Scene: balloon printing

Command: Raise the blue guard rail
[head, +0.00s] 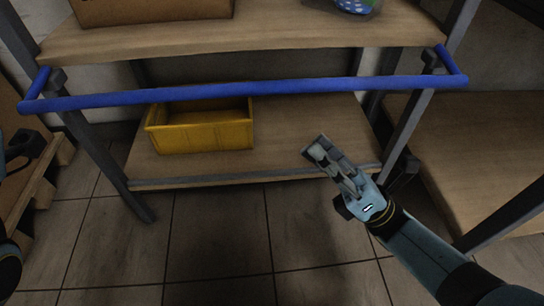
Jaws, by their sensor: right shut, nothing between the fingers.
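The blue guard rail (240,90) runs across the front of the shelving unit in the head view. Its ends bend back to brackets on the two uprights. It sits a little below the front edge of the upper shelf (270,38). My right gripper (318,150) is below the rail, right of the picture's middle, in front of the lower shelf (300,120). It is shut and empty, and apart from the rail in the picture. My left gripper (22,147) shows only in part at the left edge, and its fingers cannot be made out.
A yellow bin (200,130) stands on the lower shelf behind the rail. A cardboard box (150,10) and a bag with blue contents (354,5) are on the upper shelf. Another wooden surface (490,150) stands at the right. The tiled floor (215,240) in front is clear.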

